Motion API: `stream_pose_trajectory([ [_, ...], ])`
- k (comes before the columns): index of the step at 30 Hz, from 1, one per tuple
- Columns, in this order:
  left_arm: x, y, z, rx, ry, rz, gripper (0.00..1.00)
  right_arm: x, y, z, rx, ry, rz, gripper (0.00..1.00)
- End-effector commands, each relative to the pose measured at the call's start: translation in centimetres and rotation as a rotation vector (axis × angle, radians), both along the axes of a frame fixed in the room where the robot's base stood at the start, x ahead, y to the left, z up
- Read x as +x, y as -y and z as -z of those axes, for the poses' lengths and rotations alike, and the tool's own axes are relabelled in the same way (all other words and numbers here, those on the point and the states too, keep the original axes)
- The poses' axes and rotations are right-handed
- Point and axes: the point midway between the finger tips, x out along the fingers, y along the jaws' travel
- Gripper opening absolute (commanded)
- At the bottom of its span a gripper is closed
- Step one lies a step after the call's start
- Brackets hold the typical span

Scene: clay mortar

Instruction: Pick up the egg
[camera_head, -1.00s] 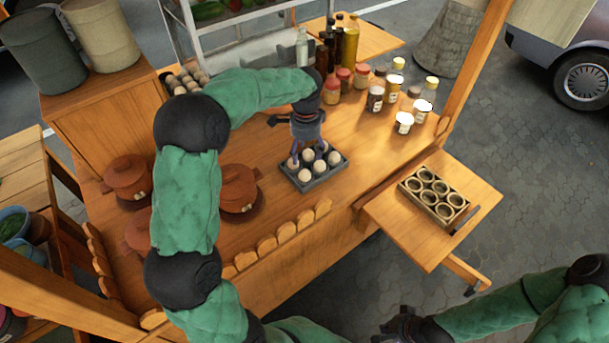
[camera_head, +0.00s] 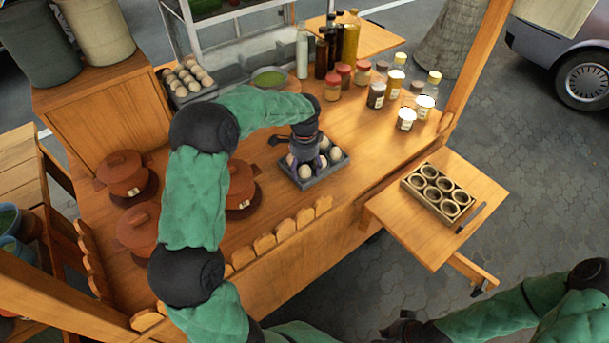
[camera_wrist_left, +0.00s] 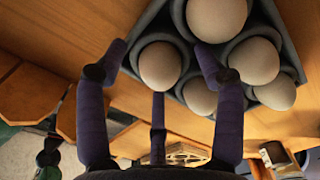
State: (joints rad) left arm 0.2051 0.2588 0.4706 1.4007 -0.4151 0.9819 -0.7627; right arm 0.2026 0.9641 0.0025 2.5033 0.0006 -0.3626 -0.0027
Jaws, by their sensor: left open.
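A grey tray (camera_head: 322,178) on the wooden counter holds several pale eggs in cups. My left gripper (camera_head: 303,165) is over the tray's left side, fingers pointing down among the eggs and partly hiding them. In the left wrist view its purple fingers (camera_wrist_left: 160,60) are spread and open. One egg (camera_wrist_left: 160,66) lies between the two upper fingers, still in its cup; contact cannot be told. Other eggs (camera_wrist_left: 216,18) sit beside it in the grey tray (camera_wrist_left: 146,25). My right gripper (camera_head: 398,328) is low at the bottom edge, its jaws unclear.
A holder with several empty round cups (camera_head: 437,195) stands on the side shelf (camera_head: 400,232) at right. Jars and bottles (camera_head: 376,95) stand behind the egg tray. Brown clay pots (camera_head: 124,172) are at left. Another egg carton (camera_head: 187,80) is at the back.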

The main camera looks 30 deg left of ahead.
Motion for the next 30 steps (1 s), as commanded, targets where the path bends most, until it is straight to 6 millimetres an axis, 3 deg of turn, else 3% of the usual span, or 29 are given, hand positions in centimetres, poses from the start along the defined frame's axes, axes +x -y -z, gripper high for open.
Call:
stream_pose_trajectory([
  [7, 0.06, -0.04, 0.26, 0.0, 0.003, -0.001, 0.69, 0.02, 0.01, 0.08, 0.0, 0.0, 0.0, 0.0],
  [9, 0.05, -0.04, 0.25, 0.001, 0.002, -0.001, 0.54, 0.02, 0.01, 0.08, 0.0, 0.0, 0.0, 0.0],
  [16, 0.03, -0.03, 0.32, 0.001, 0.002, 0.0, 0.3, 0.02, 0.0, 0.09, 0.0, 0.0, 0.0, 0.0],
  [30, -0.02, 0.05, 0.16, -0.001, -0.001, 0.001, 0.29, 0.01, 0.01, -0.02, 0.0, 0.0, 0.0, 0.0],
])
